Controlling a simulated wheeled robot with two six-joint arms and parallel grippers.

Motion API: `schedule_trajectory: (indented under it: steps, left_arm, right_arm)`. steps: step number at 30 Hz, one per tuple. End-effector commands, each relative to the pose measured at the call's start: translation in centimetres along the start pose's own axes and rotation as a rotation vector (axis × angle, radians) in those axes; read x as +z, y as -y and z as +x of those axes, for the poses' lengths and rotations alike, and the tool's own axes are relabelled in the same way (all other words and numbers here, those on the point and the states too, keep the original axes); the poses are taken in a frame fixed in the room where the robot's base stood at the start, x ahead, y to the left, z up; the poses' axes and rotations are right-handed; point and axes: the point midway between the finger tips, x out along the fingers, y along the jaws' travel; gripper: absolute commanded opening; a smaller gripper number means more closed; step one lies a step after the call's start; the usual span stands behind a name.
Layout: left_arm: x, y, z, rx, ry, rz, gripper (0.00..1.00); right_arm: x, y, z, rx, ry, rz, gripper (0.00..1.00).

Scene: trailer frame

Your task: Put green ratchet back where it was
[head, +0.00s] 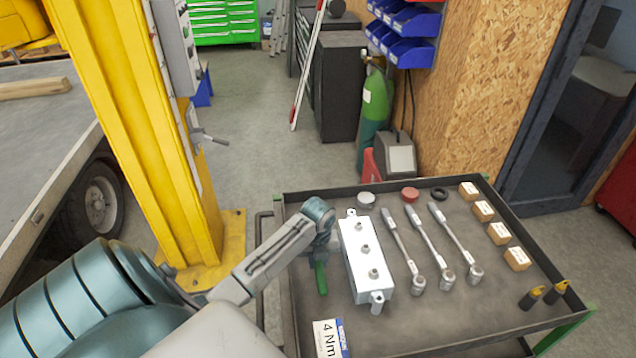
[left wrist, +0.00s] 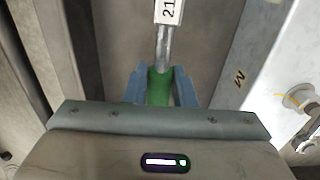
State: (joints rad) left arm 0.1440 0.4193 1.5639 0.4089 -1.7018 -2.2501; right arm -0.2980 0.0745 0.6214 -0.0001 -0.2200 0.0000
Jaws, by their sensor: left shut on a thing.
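The green ratchet (head: 321,278) is at the left side of the cart's tray, left of the grey metal block; its green handle shows below my left gripper. My left gripper (head: 322,258) is shut on it. In the left wrist view the green handle (left wrist: 159,88) sits between the two blue-grey fingers of my left gripper (left wrist: 160,84). I cannot tell whether the ratchet touches the tray. My right gripper is not in view.
The dark tray (head: 440,330) holds the grey block with studs (head: 365,262), several grey wrenches (head: 430,246), small boxes (head: 500,233), two dark yellow-tipped items (head: 543,295) and a "4 Nm" card (head: 329,338). A yellow post (head: 150,130) stands left of the cart.

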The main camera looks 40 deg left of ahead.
Motion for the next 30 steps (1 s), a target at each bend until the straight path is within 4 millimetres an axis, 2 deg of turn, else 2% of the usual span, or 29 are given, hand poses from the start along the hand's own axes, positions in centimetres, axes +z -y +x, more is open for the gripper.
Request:
schedule_trajectory:
  steps: [1,5,15,16,19,30]
  left_arm:
    - [-0.1,0.0,0.4,0.001,-0.003,-0.001,0.0]
    - [-0.1,0.0,1.6,0.0,0.0,0.001,0.0]
    - [-0.1,0.0,2.1,0.0,0.001,0.001,0.0]
    - [-0.1,0.0,2.2,0.001,0.0,0.001,0.25]
    - [-0.1,0.0,2.1,0.001,0.0,0.001,0.45]
    - [-0.1,0.0,1.6,0.0,0.001,0.001,0.45]
  right_arm:
    - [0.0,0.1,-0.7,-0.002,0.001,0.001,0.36]
    - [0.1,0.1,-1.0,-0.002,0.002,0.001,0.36]
    - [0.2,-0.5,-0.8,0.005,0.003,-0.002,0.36]
    - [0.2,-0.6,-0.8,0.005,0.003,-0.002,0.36]
    - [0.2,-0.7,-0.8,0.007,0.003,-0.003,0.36]
    - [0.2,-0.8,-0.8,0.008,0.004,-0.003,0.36]
